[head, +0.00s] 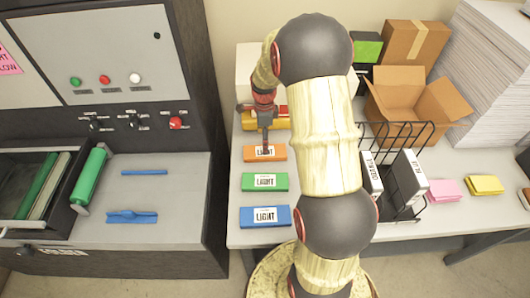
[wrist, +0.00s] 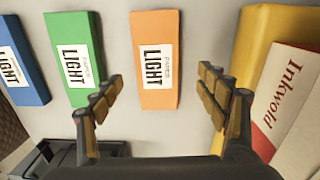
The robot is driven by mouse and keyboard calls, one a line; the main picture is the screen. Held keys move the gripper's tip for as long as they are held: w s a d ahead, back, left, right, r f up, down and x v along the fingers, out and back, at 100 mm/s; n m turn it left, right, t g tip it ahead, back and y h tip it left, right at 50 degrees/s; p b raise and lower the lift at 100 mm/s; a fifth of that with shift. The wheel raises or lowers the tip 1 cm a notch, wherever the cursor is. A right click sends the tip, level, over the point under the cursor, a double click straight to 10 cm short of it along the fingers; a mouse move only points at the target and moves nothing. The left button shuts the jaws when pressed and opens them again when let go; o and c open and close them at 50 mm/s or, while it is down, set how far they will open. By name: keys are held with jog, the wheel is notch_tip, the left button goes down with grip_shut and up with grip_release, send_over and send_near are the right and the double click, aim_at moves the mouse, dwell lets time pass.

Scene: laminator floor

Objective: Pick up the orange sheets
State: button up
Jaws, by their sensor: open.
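The orange sheets (head: 265,153) are a flat orange pack with a white "LIGHT" label, lying on the grey table behind the green and blue packs. My gripper (head: 265,140) is open and empty, pointing down over the orange pack. In the wrist view my gripper (wrist: 160,85) straddles the pack's width, with a gap on both sides. I cannot tell the exact height above it.
A green pack (head: 265,182) and a blue pack (head: 265,215) lie in front of the orange one. A black wire rack (head: 412,205) stands right of my arm.

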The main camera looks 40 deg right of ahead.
aim_at(277, 152)
jog(key=f, duration=0.4)
jog(key=f+b, duration=0.1)
jog(key=shift+s+f, duration=0.3)
jog(key=shift+f, duration=0.1)
jog(key=shift+c, duration=1.4)
jog(key=c, duration=1.1)
jog(key=shift+r, duration=0.2)
jog(key=shift+c, duration=0.4)
